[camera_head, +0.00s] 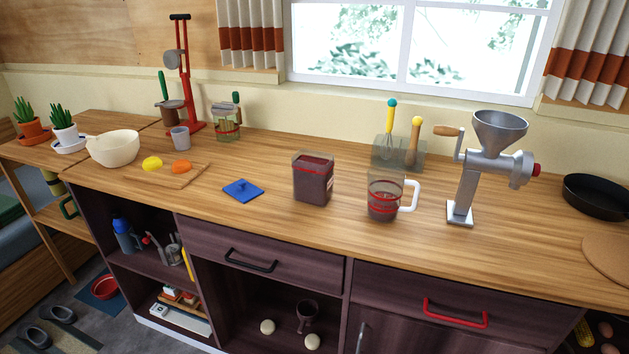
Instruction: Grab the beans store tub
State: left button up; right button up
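The beans store tub appears to be the clear square tub (313,180) filled with dark red-brown contents, standing upright and open-topped near the middle of the wooden counter. A blue square lid with a small knob (243,190) lies flat on the counter to its left. A clear measuring jug (384,197) with red bands, a white handle and some dark contents stands just right of the tub, apart from it. Neither of my grippers is in view.
A metal hand grinder (479,165) stands right of the jug, with a black pan (597,196) farther right. A utensil holder (397,153) is behind the jug. A cutting board (160,178) and cream bowl (115,148) are left. The counter (270,235) before the tub is clear.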

aim_at(313, 174)
jog(key=i+l+u, duration=0.25)
jog(key=i+l, duration=0.45)
jog(key=l, duration=0.05)
